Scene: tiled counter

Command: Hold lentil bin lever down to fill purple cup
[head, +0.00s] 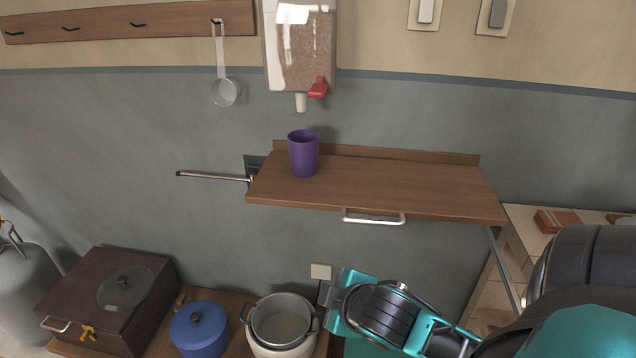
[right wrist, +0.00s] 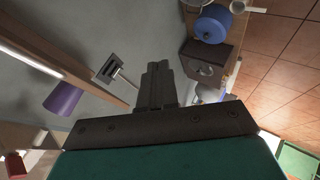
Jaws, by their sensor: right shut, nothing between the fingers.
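The purple cup (head: 304,153) stands upright and empty-looking on the left part of the wooden shelf (head: 400,185). It also shows in the right wrist view (right wrist: 63,97). The clear lentil bin (head: 301,45) hangs on the wall above it, with a red lever (head: 318,87) at its lower right. The bin's pale spout (head: 301,102) is above the cup, with a gap between them. My right gripper (right wrist: 157,68) is shut and empty. In the head view my right arm reaches in below the shelf, away from cup and lever. My left gripper is not in view.
A metal bar (head: 213,176) sticks out left of the shelf, and a handle (head: 374,217) is on its front edge. A ladle (head: 225,91) hangs from the hook rail. Below are a brown box (head: 110,297), a blue pot (head: 199,329) and a pale pot (head: 281,325). The shelf's right side is clear.

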